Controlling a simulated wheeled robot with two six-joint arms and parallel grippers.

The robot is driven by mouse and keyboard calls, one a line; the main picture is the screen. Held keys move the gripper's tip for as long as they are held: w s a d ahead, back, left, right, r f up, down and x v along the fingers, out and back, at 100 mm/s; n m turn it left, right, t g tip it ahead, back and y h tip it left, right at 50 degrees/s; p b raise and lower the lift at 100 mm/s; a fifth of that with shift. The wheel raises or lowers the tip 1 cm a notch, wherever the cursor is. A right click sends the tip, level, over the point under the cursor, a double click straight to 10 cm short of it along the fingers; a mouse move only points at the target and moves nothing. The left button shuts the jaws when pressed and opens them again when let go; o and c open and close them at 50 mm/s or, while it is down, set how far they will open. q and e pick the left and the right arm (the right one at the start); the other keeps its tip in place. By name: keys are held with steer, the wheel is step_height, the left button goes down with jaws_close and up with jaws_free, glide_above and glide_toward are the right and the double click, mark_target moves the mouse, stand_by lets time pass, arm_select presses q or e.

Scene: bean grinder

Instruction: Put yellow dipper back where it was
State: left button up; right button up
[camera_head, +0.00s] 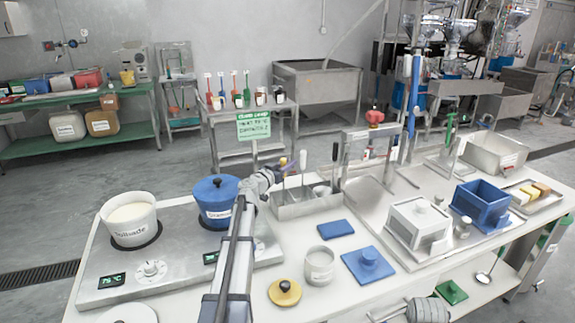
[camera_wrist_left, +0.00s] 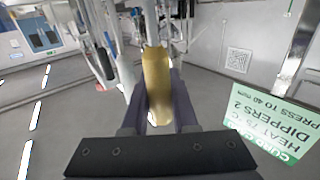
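My left gripper (camera_head: 284,170) is above the near-left end of a steel tray (camera_head: 310,208). In the left wrist view a yellow handle (camera_wrist_left: 156,85) stands between the two dark fingers (camera_wrist_left: 156,115), which are shut on it. I take it for the yellow dipper; its lower part and scoop are hidden. In the head view only a small yellow spot shows at the gripper. The steel tray holds metal utensils, too small to make out.
A white pot (camera_head: 130,222) and a blue lidded pot (camera_head: 214,208) stand on the hotplate unit left of my arm. A white jar (camera_head: 319,265), a blue handled plate (camera_head: 368,266) and a yellow lid (camera_head: 285,293) lie to the right. A green sign (camera_head: 254,126) stands behind the bench.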

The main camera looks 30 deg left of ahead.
arm_select(q)
steer(key=o, duration=0.4)
steer(key=shift+r, duration=0.1)
steer(key=s+a, duration=0.1)
steer(key=s, duration=1.1)
